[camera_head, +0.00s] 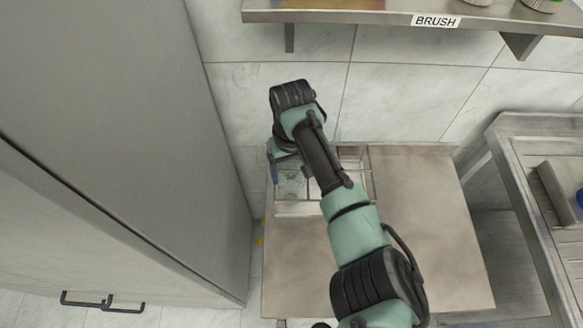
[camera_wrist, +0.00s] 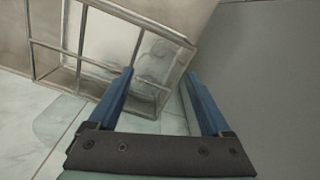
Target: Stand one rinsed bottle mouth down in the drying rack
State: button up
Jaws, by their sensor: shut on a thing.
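The drying rack (camera_head: 296,208) is a wire frame with several compartments at the back left of a steel table; it also shows in the wrist view (camera_wrist: 72,58). My gripper (camera_head: 274,172) is at the rack's left side, pointing down. In the wrist view its two blue fingers (camera_wrist: 159,73) stand apart around a faint clear bottle (camera_wrist: 155,62), and it is shut on it. The bottle is see-through, and its outline shows against the rack's end compartment. I cannot tell which way its mouth points or whether it touches the rack. My arm hides part of the rack in the head view.
A tall grey cabinet (camera_head: 110,130) stands close on the left. A wall shelf labelled BRUSH (camera_head: 390,18) overhangs at the back. The steel table (camera_head: 430,215) is bare right of the rack. A steel drainer unit (camera_head: 530,190) stands at the right.

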jog(key=o, duration=1.1)
jog(key=shift+r, duration=0.1)
notch_tip(320, 180, up, 13)
jog(key=shift+f+b, duration=0.1)
jog(key=shift+b, duration=0.75)
